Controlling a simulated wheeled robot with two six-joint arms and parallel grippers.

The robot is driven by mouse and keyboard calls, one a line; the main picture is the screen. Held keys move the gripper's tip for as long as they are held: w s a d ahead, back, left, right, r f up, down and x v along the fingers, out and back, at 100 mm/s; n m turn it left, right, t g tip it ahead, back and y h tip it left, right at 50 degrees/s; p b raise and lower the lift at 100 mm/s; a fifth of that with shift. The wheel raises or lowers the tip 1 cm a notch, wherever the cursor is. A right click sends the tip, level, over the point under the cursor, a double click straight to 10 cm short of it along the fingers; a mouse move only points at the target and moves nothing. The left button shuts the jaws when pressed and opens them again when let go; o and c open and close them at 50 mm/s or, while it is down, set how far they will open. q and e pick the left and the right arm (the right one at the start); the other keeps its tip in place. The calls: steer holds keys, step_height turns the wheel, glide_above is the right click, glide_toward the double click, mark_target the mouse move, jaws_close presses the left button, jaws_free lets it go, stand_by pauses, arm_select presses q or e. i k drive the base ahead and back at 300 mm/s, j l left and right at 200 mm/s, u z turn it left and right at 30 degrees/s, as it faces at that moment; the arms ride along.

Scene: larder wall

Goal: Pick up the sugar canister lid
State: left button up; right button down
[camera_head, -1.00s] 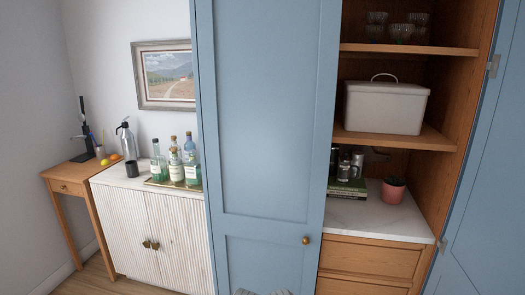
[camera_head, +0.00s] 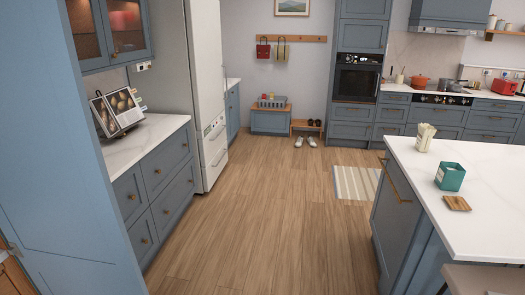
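No sugar canister and no canister lid can be made out in this view. Neither of my grippers shows in the frame.
An open blue door (camera_head: 62,170) fills the left edge. A white counter (camera_head: 140,140) with an open book (camera_head: 118,108) stands beyond it. A kitchen island (camera_head: 470,215) with a teal box (camera_head: 450,177) is on the right. The wooden floor (camera_head: 250,210) between them is clear.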

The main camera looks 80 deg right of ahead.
mark_target(455, 202)
steer(key=z, duration=4.2)
